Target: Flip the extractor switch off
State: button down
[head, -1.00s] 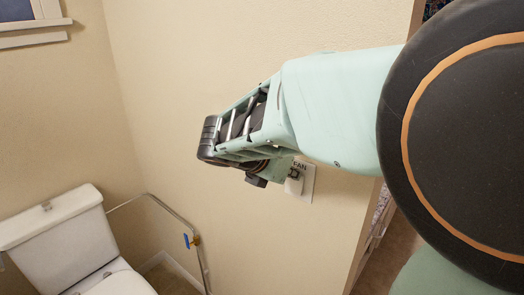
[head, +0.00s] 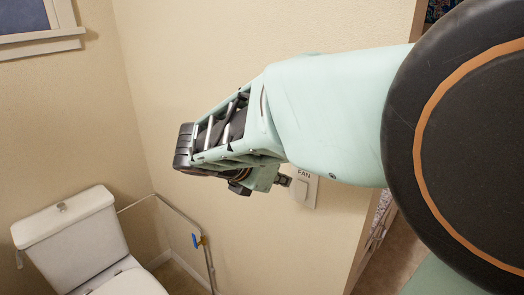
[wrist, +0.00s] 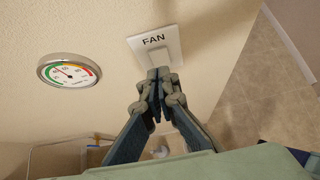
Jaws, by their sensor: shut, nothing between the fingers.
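The extractor switch is a white rocker on a white wall plate labelled FAN (head: 310,201). In the wrist view the plate (wrist: 139,43) is at top centre, with the rocker (wrist: 166,46) just beyond my fingertips. My gripper (head: 286,181) comes in from the left of the plate in the head view, its fingertips at the plate's left edge. In the wrist view my gripper (wrist: 158,73) is shut and empty, its tips covering the rocker's lower part. I cannot tell whether the tips touch the rocker, or which way it is tipped.
A round dial gauge (wrist: 69,71) is on the wall left of the plate. A toilet (head: 72,237) stands at the lower left, with a thin metal rail (head: 180,212) beside it. A wall edge and opening lie to the right.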

jog(key=shift+w+d+r+p+v, duration=0.15)
jog(key=shift+p+v, duration=0.3)
jog(key=shift+v, duration=0.4)
jog(key=shift+r+p+v, duration=0.15)
jog(key=shift+p+v, duration=0.35)
jog(key=shift+v, duration=0.35)
jog(key=shift+w+d+r+p+v, duration=0.15)
jog(key=shift+p+v, duration=0.3)
jog(key=shift+v, duration=0.4)
